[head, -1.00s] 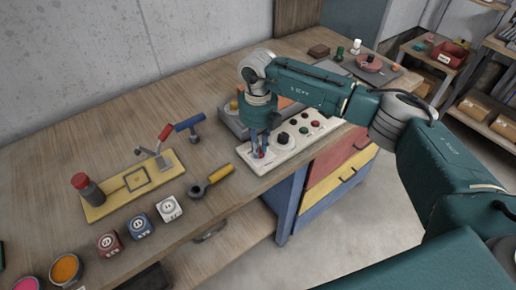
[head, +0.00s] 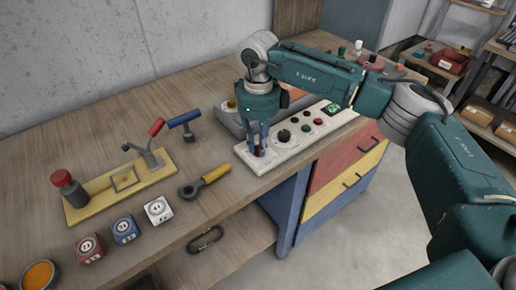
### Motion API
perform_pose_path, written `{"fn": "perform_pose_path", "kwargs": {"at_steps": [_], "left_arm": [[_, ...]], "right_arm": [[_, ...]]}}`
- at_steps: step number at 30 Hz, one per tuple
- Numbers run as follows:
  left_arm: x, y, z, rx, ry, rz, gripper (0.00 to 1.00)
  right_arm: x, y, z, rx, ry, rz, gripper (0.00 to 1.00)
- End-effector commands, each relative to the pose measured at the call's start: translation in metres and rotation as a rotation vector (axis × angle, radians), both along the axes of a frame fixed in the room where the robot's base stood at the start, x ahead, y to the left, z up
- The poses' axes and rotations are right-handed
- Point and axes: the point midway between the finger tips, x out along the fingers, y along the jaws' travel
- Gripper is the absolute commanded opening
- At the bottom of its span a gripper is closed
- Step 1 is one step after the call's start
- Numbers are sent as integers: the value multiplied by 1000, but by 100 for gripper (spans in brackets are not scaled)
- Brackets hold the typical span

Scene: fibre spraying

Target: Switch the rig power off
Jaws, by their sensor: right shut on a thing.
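A long pale control panel (head: 281,151) lies along the front edge of the bench, with a large black knob (head: 284,137), several red, green and dark buttons, and a small lit green display (head: 334,109) at its far right end. My right gripper (head: 258,151) points down at the panel's near left end. I cannot make out which way the switch is set. My left gripper is not in view.
A yellow-based toggle clamp fixture (head: 120,188), a yellow-handled wrench (head: 206,181), and red, blue and white blocks (head: 158,210) lie left of the panel. A grey tray (head: 229,118) stands behind it. Drawers (head: 340,180) are below the bench's right end.

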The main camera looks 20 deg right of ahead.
Motion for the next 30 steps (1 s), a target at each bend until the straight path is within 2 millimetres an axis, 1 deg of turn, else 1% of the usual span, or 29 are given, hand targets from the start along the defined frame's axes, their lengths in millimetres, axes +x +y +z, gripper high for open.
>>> {"fn": "perform_pose_path", "kwargs": {"at_steps": [1,3,12,28,29,30], "left_arm": [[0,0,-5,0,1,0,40],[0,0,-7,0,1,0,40],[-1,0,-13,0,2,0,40],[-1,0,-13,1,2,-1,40],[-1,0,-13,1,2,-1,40],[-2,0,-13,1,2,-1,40]], "right_arm": [[1,0,-1,1,-6,29,0],[1,0,0,1,-4,68,0],[1,-1,1,1,-5,172,0],[1,-1,2,0,-6,192,0],[1,-1,2,0,-6,192,22],[1,-1,2,1,-5,191,30]]}}
